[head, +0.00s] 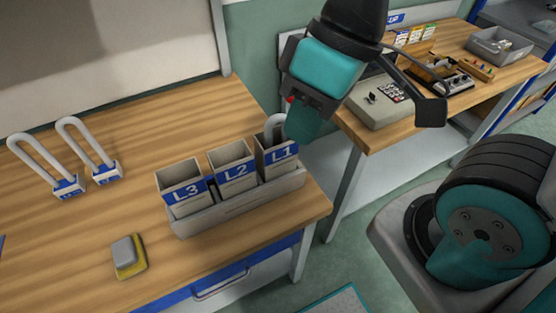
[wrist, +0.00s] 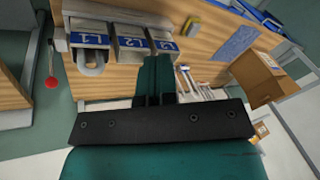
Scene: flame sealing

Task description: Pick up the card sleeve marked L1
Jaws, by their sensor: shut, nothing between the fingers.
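The card sleeve marked L1 (head: 280,153) stands upright in the right end of a grey holder (head: 240,207) on the wooden bench. In the wrist view the L1 sleeve (wrist: 88,40) is at the upper left, with a pale loop by it. My gripper (head: 301,130) is shut and empty; its teal fingers are at the back right of L1 in the head view, overlapping its upper edge. I cannot tell whether they touch it. In the wrist view my gripper (wrist: 157,64) is right of L1, in front of the L2 and L3 sleeves.
Sleeves L2 (head: 234,171) and L3 (head: 187,192) stand left of L1 in the same holder. Two large padlocks (head: 69,186) lie at the left, and a grey and yellow block (head: 129,256) lies in front. A second bench (head: 455,92) with devices stands at the right.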

